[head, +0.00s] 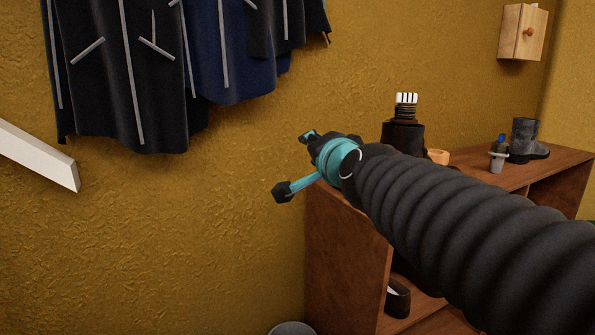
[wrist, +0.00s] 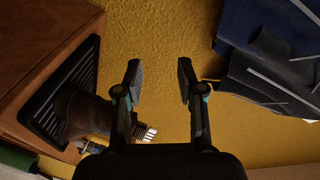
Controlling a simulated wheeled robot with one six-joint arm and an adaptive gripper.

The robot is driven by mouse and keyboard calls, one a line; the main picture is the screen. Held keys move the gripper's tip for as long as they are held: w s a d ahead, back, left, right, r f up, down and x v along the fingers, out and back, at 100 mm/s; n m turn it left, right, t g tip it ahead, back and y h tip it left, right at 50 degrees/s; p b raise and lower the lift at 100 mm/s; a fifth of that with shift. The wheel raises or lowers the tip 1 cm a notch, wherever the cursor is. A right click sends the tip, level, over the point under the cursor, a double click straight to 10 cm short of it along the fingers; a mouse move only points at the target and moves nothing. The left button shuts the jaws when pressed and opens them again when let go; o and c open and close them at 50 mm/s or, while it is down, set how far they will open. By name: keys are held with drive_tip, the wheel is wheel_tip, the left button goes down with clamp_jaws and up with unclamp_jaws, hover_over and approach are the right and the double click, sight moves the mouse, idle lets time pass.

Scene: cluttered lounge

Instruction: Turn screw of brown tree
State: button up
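My gripper (head: 296,165) is at the end of my arm, in front of the mustard wall and over the left end of the wooden cabinet. In the wrist view its two fingers (wrist: 159,78) are spread apart with only wall between them. A dark brown, boot-like piece (wrist: 85,112) stands on a black ridged tray (wrist: 50,105), left of the fingers. A white ridged end (wrist: 147,134) sticks out from it, partly behind my gripper. In the head view the dark piece (head: 400,137) shows behind my arm, its white ridged top (head: 406,98) upward. I cannot make out a screw.
The cabinet (head: 340,235) also bears a grey boot (head: 527,140) and a small grey cup (head: 498,158) with a blue-topped item. Dark coats (head: 125,75) hang on the wall at upper left. A white rail (head: 40,155) is at far left. A wooden box (head: 523,33) hangs at upper right.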

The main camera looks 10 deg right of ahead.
drive_tip(key=s+f+n, duration=0.1)
drive_tip(key=s+f+n+g, duration=0.1)
drive_tip(key=f, duration=0.1)
drive_tip(key=shift+s+a+f, duration=0.15)
drive_tip(key=shift+a+f, duration=0.05)
